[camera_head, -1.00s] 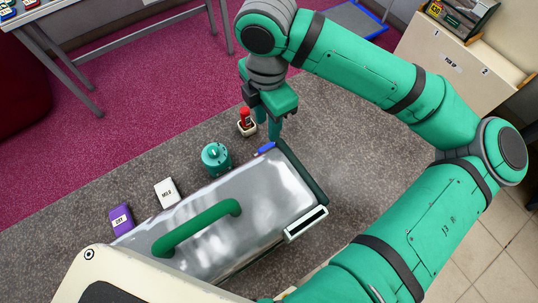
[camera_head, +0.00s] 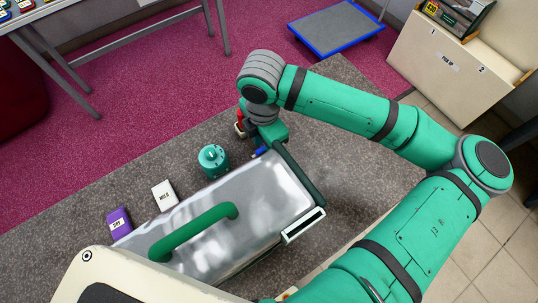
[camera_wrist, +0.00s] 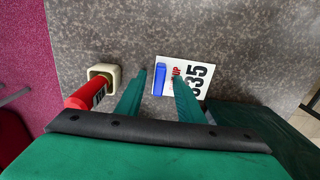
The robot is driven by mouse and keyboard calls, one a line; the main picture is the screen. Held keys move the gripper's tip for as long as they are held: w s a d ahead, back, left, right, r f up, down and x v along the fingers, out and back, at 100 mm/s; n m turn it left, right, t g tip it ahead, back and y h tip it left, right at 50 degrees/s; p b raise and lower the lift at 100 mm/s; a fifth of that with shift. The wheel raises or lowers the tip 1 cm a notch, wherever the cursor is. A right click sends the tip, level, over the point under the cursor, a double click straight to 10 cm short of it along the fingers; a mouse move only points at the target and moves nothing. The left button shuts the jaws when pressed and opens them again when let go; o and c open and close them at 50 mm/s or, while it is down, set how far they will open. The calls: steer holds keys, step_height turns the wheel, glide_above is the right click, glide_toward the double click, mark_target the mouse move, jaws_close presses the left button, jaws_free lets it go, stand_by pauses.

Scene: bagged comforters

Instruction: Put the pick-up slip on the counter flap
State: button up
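The pick-up slip (camera_wrist: 203,72) is a white card with red "UP" and black "035" lettering, lying flat on the grey speckled counter in the wrist view. A blue piece (camera_wrist: 159,79) lies on its left end and also shows in the head view (camera_head: 261,151). My gripper (camera_wrist: 160,77) is open, pointing down, with one finger left of the slip and the other over its middle; nothing is visibly held. In the head view my gripper (camera_head: 272,137) is low over the counter, its fingertips hidden. I cannot tell which part of the counter is the flap.
A red bottle in a small white cup (camera_wrist: 104,74) stands left of my fingers. A teal canister (camera_head: 213,160), a white box (camera_head: 164,195) and a purple box (camera_head: 119,222) stand along the counter (camera_head: 323,110). A beige "PICK UP" unit (camera_head: 440,70) stands at right.

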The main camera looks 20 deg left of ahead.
steer(key=shift+f, duration=0.1)
steer(key=shift+c, duration=0.3)
jaws_close()
steer(key=shift+a, duration=0.1)
step_height(320, 180, up, 28)
stand_by(0.8)
